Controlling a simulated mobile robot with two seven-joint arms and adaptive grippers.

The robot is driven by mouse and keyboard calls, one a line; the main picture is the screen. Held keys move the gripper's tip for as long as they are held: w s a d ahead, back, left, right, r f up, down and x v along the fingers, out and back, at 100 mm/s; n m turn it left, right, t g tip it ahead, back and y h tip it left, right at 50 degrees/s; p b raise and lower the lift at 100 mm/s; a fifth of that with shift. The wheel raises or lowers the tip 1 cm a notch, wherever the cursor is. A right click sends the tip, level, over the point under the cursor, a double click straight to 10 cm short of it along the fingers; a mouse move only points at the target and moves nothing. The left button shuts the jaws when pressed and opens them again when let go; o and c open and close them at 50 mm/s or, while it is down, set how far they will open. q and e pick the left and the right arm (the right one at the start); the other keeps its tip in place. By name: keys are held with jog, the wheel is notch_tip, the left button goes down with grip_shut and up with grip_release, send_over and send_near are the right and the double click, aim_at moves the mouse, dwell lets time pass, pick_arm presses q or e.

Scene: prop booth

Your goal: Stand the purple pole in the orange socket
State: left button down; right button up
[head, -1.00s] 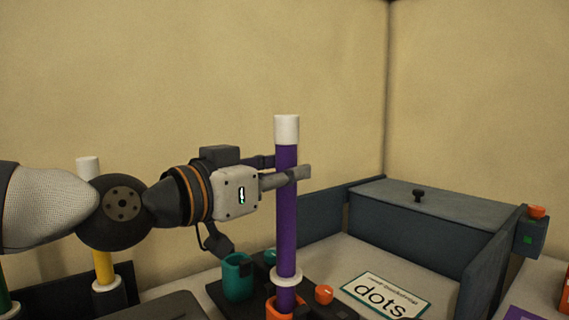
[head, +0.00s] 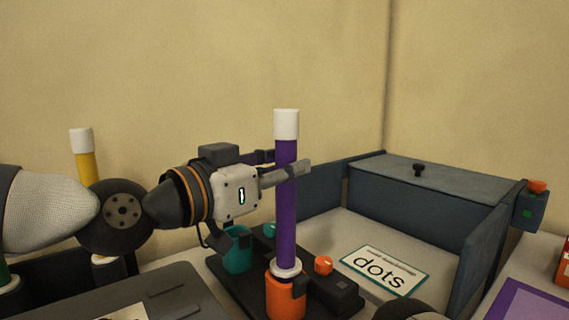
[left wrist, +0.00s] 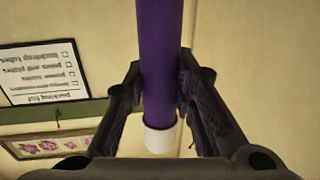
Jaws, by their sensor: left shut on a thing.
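The purple pole (head: 287,210) is upright with a white cap on top and a white collar near its lower end. My left gripper (head: 286,170) is shut on the pole's upper part, below the cap. In the left wrist view the purple pole (left wrist: 160,60) runs between the two fingers, with the white cap showing at its end. The pole's lowest part is hidden in the socket.
A teal socket (head: 237,250) stands left of the orange one on a dark base. A yellow pole (head: 87,170) stands at the left.

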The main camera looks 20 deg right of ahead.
pick_arm(q)
jog(key=c, duration=1.3)
grip_release()
jog(key=v, duration=1.2)
